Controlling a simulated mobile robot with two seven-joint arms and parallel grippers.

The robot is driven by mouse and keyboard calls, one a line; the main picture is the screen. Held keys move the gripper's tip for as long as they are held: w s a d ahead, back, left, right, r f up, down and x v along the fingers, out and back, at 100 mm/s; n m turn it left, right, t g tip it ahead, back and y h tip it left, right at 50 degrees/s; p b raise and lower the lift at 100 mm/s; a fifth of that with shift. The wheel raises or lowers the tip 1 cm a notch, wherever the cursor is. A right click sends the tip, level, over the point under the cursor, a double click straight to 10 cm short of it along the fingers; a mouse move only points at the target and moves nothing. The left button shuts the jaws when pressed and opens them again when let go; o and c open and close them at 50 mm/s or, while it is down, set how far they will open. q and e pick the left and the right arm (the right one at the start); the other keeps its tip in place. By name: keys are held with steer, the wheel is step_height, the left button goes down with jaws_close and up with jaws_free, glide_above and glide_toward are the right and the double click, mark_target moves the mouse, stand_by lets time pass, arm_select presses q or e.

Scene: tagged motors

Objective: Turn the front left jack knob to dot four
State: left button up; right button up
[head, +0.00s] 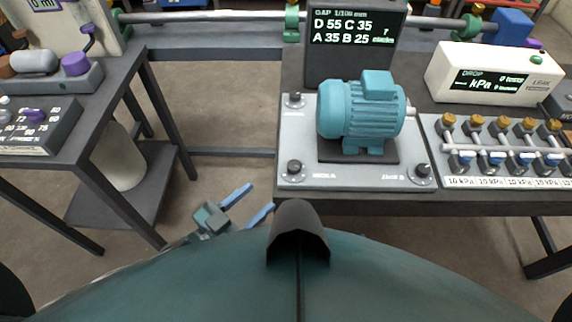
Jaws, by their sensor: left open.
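A teal motor (362,108) stands on a light grey base plate (330,178) on the table at the right. A black jack knob (294,167) sits at the plate's front left corner. Another black knob (421,171) sits at the front right, and one (294,99) at the back left. The dots around the knobs are too small to read. My left gripper (250,203) is open and empty, low in front of the table, left of and below the front left knob. My right gripper is not in view.
A gap display (352,42) stands behind the motor, reading D 55, C 35, A 35, B 25. A leak tester (495,75) and a valve manifold (500,150) are to the right. A dark side table (85,150) stands at the left. Floor shows between the tables.

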mark_target(289, 170)
arm_select(q)
steer(key=p+x, duration=0.1)
steer(key=x, duration=1.1)
steer(key=shift+w+d, duration=0.15)
steer(key=shift+d, duration=0.05)
steer(key=shift+c, duration=0.2)
steer(key=c, duration=0.9)
